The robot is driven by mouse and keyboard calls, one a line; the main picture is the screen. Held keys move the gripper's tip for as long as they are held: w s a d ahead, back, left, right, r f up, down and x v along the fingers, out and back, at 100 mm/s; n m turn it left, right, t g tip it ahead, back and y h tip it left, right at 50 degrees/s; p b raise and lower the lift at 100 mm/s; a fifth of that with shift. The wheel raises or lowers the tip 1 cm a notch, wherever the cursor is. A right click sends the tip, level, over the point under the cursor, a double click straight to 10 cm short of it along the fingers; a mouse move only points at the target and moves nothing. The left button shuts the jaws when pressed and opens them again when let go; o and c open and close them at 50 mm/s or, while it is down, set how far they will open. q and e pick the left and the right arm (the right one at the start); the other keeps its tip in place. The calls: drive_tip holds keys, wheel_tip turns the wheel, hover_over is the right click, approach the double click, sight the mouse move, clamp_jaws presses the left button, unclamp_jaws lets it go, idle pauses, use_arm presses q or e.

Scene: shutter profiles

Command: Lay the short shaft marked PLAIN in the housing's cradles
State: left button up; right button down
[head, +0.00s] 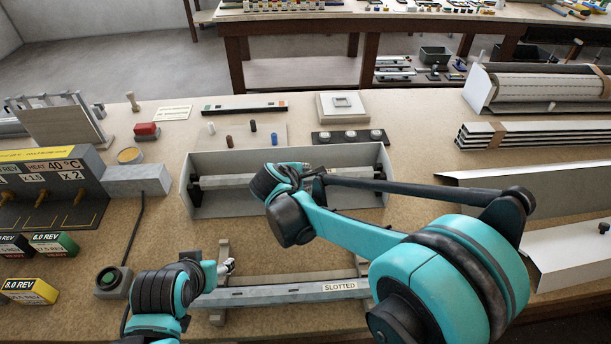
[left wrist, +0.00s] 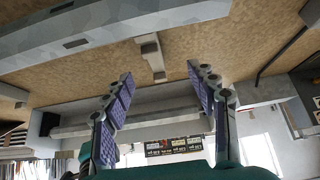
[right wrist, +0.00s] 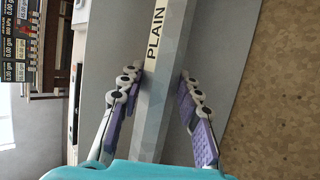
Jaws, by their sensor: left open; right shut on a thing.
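The shaft marked PLAIN (right wrist: 150,95) is a grey faceted bar. It lies lengthwise within the grey open housing (head: 225,204), and part of it shows in the head view (head: 225,182). My right gripper (head: 292,178) has its fingers on both sides of this shaft and is shut on it. The right arm hides the shaft's middle, and I cannot tell whether its ends rest in the cradles. My left gripper (head: 228,267) is open and empty, above the SLOTTED shaft (head: 265,294); it also shows in the left wrist view (left wrist: 160,72).
The SLOTTED shaft lies on a stand (head: 224,250) in front of the housing. A switch box (head: 112,282) and colored boxes (head: 52,242) are at left. A black strip with knobs (head: 348,138) stands behind the housing. Long metal profiles (head: 540,190) fill the right side.

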drive_tip(key=shift+f+b, duration=0.35)
drive_tip(key=shift+f, duration=0.3)
idle(0.5)
drive_tip(key=c, duration=1)
unclamp_jaws()
drive_tip(key=v, duration=1.2)
